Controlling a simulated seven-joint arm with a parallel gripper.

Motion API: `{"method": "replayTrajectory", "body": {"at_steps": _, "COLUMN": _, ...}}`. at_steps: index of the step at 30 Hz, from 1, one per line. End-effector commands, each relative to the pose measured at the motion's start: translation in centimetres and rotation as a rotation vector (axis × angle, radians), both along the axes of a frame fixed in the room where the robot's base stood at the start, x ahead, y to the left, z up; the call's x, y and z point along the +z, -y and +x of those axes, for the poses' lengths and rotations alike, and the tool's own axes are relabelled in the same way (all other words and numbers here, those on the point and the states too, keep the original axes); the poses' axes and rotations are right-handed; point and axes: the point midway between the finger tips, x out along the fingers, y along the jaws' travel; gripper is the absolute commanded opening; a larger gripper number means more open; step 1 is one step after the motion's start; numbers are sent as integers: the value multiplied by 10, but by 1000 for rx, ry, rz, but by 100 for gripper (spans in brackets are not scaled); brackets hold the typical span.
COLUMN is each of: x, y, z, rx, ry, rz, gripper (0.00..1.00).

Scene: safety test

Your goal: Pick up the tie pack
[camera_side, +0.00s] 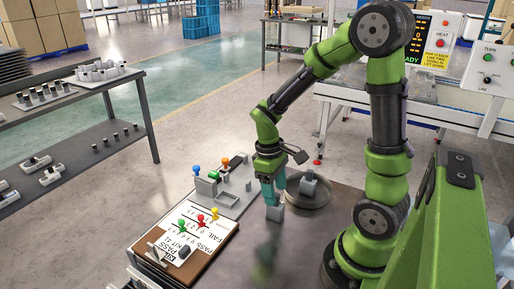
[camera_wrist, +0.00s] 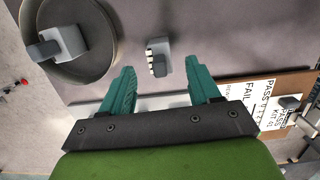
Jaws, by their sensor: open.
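A small grey block with a black-and-white striped edge (camera_wrist: 160,48) lies on the dark table; it looks like the tie pack, though I cannot be sure. In the side view a grey block (camera_side: 275,213), likely the same one, is just below my gripper (camera_side: 273,198). In the wrist view my gripper (camera_wrist: 171,72) has its two teal fingers apart, with nothing held.
A round grey dish (camera_side: 296,201) holding another grey block (camera_side: 309,184) stands right of my gripper. A PASS/FAIL board (camera_side: 205,255) with coloured pegs is at front left. A grey tray with pegs (camera_side: 229,205) lies behind it. The table front is clear.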

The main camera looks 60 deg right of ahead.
Motion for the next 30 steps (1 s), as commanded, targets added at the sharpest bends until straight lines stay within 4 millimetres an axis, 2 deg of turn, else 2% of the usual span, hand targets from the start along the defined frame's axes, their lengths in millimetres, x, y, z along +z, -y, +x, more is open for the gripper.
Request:
{"method": "replayTrajectory", "body": {"at_steps": 9, "x": -43, "y": 0, "z": -7, "rx": 1, "ry": -5, "rz": 2, "gripper": 62}}
{"method": "replayTrajectory", "body": {"at_steps": 12, "x": -49, "y": 0, "z": -7, "rx": 0, "ry": -2, "rz": 1, "gripper": 62}}
{"method": "replayTrajectory", "body": {"at_steps": 19, "x": -50, "y": 0, "z": -7, "rx": 0, "ry": 1, "rz": 0, "gripper": 60}}
{"method": "replayTrajectory", "body": {"at_steps": 30, "x": -49, "y": 0, "z": -7, "rx": 0, "ry": 0, "rz": 0, "gripper": 4}}
